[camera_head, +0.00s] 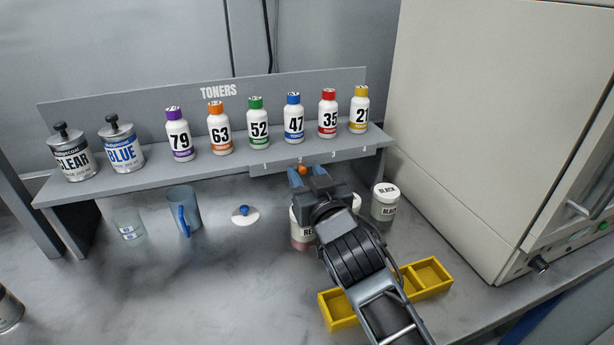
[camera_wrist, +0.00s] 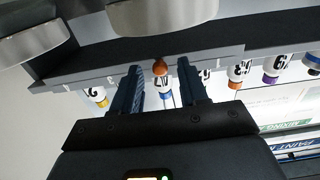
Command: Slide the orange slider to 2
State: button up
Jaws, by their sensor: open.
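The orange slider (camera_head: 302,170) is a small round knob on the front edge of the toner shelf, on a grey strip (camera_head: 345,157) with small marks too small to read surely. It sits below the second mark from the left. My gripper (camera_head: 308,174) is at the knob, its blue-grey fingers open. In the wrist view the orange slider (camera_wrist: 160,67) shows between the two fingertips of my gripper (camera_wrist: 161,75), with gaps on both sides. No contact is visible.
The shelf (camera_head: 226,169) holds several numbered toner bottles and two cans. Below are a blue-handled cup (camera_head: 183,210), a glass beaker (camera_head: 128,225), a white lid (camera_head: 245,216), a black-labelled jar (camera_head: 385,203) and a partly hidden jar. A yellow tray (camera_head: 427,279) lies in front; a large cabinet (camera_head: 470,110) stands right.

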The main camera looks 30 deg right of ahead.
jog(key=b+v, duration=0.1)
jog(key=v, duration=0.6)
jog(key=shift+s+b, duration=0.3)
jog(key=shift+b, duration=0.1)
jog(key=shift+a, duration=0.1)
